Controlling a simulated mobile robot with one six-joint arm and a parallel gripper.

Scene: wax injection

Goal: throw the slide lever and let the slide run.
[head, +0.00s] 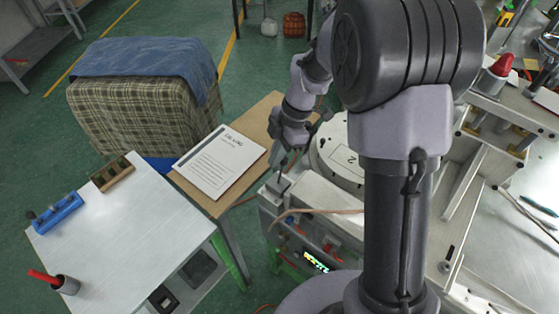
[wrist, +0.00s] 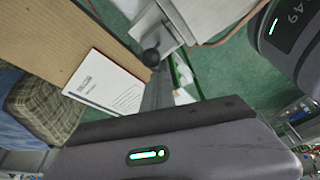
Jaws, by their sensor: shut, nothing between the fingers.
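The wax injection machine (head: 330,194) has a pale body with a small grey metal block (head: 277,184) at its left end. In the wrist view, a dark round knob (wrist: 150,57), which looks like the end of the slide lever, shows against a grey metal plate (wrist: 158,32). My gripper (head: 281,170) points down at the block in the head view. Its fingers are shut and empty, with the tip (wrist: 153,78) close to the knob in the wrist view; I cannot tell whether they touch. The lever's shaft and the slide's position are not clear.
A white table (head: 120,235) holds a blue rack (head: 57,213) and a red-handled tool in a cup (head: 66,284). My arm hides the machine's right part.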

